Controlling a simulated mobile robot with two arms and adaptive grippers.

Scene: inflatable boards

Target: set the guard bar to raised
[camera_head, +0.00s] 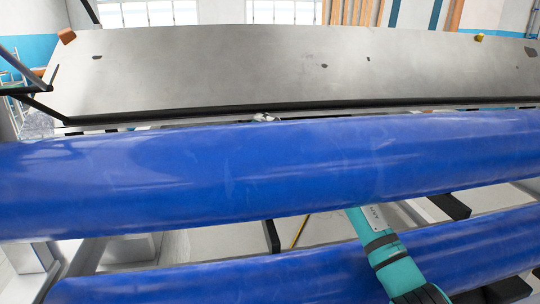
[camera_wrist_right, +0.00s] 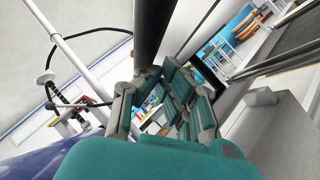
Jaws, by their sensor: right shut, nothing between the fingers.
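I cannot tell for certain which part is the guard bar. A long black bar (camera_head: 300,109) runs along the lower edge of a wide grey panel, behind the upper blue roll. In the right wrist view a thick dark bar (camera_wrist_right: 155,35) lies just beyond the fingertips; contact cannot be told. My right arm comes up from below and passes behind the upper blue roll. A small grey tip of my right gripper (camera_head: 264,117) shows above that roll, close under the black bar. In the wrist view the right gripper (camera_wrist_right: 161,73) is shut and empty. My left gripper is out of view.
The upper blue roll (camera_head: 250,178) and lower blue roll (camera_head: 300,277) cross the view, with a narrow gap between them. The tilted grey panel (camera_head: 290,65) fills the back. A white post (camera_wrist_right: 85,70) and black cable (camera_wrist_right: 52,80) stand left in the wrist view.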

